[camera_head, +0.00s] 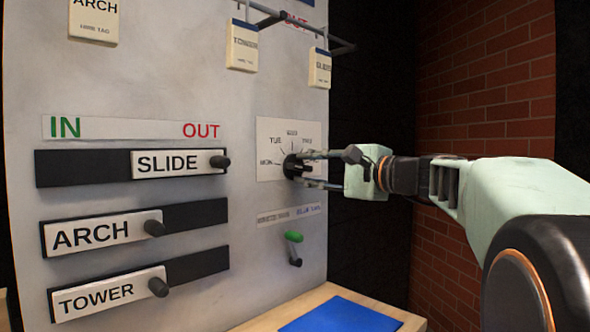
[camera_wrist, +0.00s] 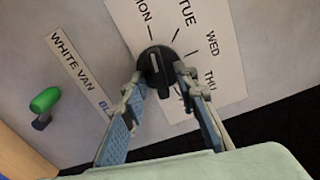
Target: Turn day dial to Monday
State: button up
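The day dial is a black round knob (camera_head: 293,166) on a white card (camera_head: 268,139) on the grey panel. The card has day labels around it; MON, TUE, WED and THU are readable in the wrist view. The knob (camera_wrist: 154,61) has a raised bar, lying roughly in line with the tick near MON; which end is the pointer I cannot tell. My gripper (camera_head: 318,170) is at the dial from the right, its fingers spread above and below the knob. In the wrist view my gripper's (camera_wrist: 160,75) fingertips flank the knob; the gap between them is empty apart from the knob.
Left of the dial are the SLIDE (camera_head: 177,163), ARCH (camera_head: 95,234) and TOWER (camera_head: 105,294) sliders with dark knobs. Below the dial is a green-tipped lever (camera_head: 294,238). Tags hang on a dark rail (camera_head: 285,17) above. A blue mat (camera_head: 340,315) lies on the wooden table below.

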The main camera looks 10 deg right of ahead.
jog(key=v, duration=1.1)
jog(key=shift+s+d, duration=0.15)
jog(key=shift+s, duration=0.05)
jog(key=shift+f, duration=0.1)
